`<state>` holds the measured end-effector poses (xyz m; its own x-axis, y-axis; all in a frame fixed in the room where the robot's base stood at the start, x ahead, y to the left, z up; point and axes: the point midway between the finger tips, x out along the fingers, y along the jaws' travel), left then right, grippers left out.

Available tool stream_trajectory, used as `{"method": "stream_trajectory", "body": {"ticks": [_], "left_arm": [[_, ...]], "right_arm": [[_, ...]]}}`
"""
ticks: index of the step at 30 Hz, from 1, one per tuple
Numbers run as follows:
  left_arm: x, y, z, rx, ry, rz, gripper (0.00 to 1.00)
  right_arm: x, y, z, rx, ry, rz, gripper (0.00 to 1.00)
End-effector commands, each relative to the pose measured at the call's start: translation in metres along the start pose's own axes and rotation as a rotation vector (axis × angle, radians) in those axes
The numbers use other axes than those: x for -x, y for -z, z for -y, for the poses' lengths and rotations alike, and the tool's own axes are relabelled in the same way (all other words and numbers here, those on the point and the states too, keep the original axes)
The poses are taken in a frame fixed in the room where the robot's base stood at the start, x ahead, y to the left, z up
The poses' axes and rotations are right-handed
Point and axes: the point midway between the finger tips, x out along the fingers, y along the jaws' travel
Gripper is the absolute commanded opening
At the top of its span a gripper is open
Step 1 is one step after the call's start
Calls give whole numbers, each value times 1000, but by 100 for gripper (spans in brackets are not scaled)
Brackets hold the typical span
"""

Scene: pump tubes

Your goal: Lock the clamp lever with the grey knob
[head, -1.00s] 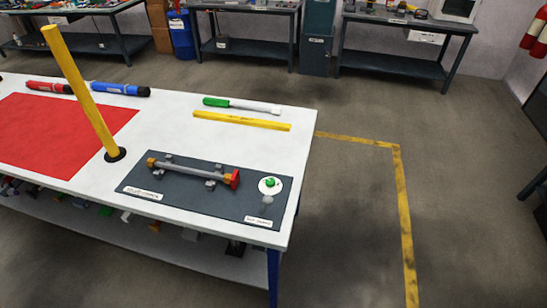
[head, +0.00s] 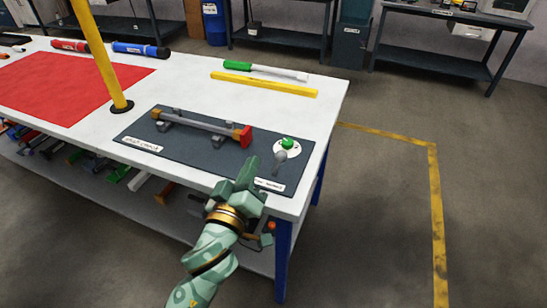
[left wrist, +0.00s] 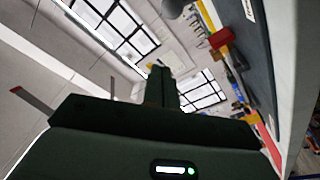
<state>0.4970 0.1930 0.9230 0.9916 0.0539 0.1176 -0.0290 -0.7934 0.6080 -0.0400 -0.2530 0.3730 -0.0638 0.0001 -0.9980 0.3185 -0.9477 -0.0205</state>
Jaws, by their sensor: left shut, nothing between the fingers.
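The clamp lever's grey knob (head: 280,157) sits at the front edge of a round white plate (head: 297,151) on the dark panel. A green knob (head: 288,143) stands on the plate behind it. My left gripper (head: 249,168) is shut and empty, just left of and nearer than the grey knob, apparently apart from it. In the left wrist view the shut fingers (left wrist: 161,85) point up the picture, and a grey rounded thing at the top edge may be the knob. My right gripper is not in view.
A grey tube (head: 198,123) with a red end (head: 245,137) rests in grey holders on the dark panel (head: 200,155). A yellow post (head: 98,55) rises at the left. A yellow bar (head: 263,84) and a green-and-white tool (head: 265,70) lie behind.

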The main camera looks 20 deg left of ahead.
Motion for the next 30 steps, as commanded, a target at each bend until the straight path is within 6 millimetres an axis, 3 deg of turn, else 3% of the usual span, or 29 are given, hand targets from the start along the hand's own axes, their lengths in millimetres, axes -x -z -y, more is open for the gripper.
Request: {"method": "stream_trajectory", "body": {"ticks": [13, 15, 19, 30], "left_arm": [[-91, -1, 1, -7, -1, 0, 0], [-85, -18, 5, -3, 4, 8, 0], [-79, -33, 4, -4, 4, 7, 0], [-75, -39, 0, -2, 1, 3, 0]], "right_arm": [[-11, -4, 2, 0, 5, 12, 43], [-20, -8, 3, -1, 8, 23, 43], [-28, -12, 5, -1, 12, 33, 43], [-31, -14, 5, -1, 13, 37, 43]]}}
